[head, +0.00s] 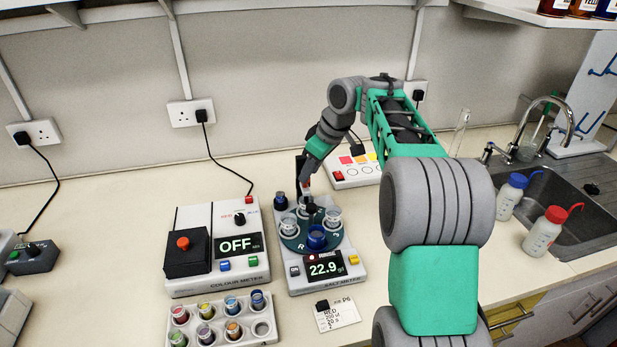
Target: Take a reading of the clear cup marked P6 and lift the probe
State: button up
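The salt meter (356,280) stands on the bench in the middle, its display (325,267) reading 22.9. Its round dark turntable (292,243) carries several cups. Clear cups show at the left (289,223) and right (333,218), with a blue cup (317,238) in front. No P6 mark is legible on any cup. My gripper (305,190) points down over the back of the turntable, above a clear cup there. A dark slim part, perhaps the probe, is at its tip. The fingers are too small and dark to tell whether they are shut on it.
The colour meter (218,288), reading OFF, stands left of the salt meter. A rack (250,334) of coloured vials is in front. A card (337,316) marked P6 lies on the bench. A white box with coloured squares (355,180) is behind. Bottles (545,235) stand by the sink.

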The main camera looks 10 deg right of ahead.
jog(key=shift+x, duration=1.05)
grip_shut()
jog(key=shift+r, duration=0.1)
dwell(0.5)
